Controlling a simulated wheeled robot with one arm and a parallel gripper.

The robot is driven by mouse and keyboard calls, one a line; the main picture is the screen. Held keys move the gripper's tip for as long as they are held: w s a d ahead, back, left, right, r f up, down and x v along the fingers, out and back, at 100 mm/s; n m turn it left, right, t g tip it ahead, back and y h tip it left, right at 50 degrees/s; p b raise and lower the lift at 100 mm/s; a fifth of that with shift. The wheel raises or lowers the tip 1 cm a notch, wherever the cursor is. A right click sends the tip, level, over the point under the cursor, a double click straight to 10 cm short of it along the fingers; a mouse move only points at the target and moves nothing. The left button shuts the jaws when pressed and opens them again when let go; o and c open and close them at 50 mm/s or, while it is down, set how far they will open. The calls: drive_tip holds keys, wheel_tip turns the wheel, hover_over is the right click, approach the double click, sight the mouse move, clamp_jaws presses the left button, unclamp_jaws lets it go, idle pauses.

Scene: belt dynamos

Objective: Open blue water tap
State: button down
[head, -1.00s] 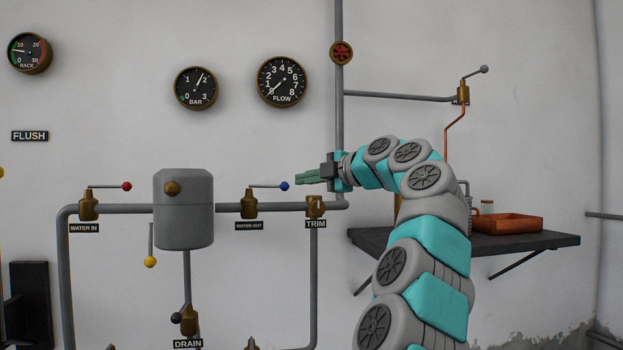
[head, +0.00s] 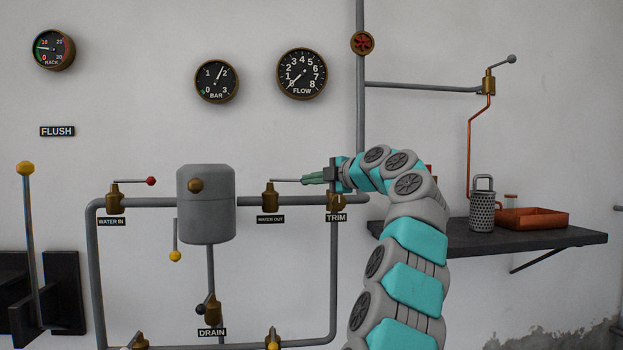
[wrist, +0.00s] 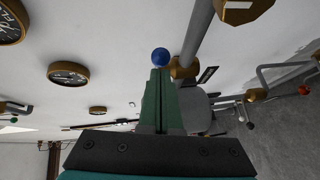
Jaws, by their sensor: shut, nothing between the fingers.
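The blue water tap is the brass WATER OUT valve (head: 269,196) with a thin lever (head: 286,181) lying level to the right. Its blue ball knob (wrist: 161,57) shows just beyond my fingertips in the wrist view. In the head view the knob is hidden at my fingertips. My gripper (head: 304,180) has its green fingers shut and empty, pointing left at the lever's end. In the wrist view my gripper (wrist: 160,71) overlaps the knob's lower edge; I cannot tell whether they touch.
The TRIM valve (head: 335,202) is just below my gripper. The WATER IN tap with its red knob (head: 151,181) and a grey tank (head: 206,210) are to the left. A dark shelf (head: 540,243) with an orange tray (head: 533,218) is at right.

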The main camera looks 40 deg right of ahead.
drive_tip(key=shift+d, duration=0.1)
drive_tip(key=shift+w+d+p, duration=0.45)
drive_tip(key=shift+d+p, duration=0.3)
drive_tip(key=shift+p, duration=0.25)
drive_tip(key=shift+w+d+p, duration=0.45)
drive_tip(key=shift+d+p, duration=0.25)
drive_tip(key=shift+p, duration=0.35)
drive_tip(key=shift+w+d+p, duration=0.45)
drive_tip(key=shift+d+p, duration=0.3)
drive_tip(key=shift+p, duration=0.25)
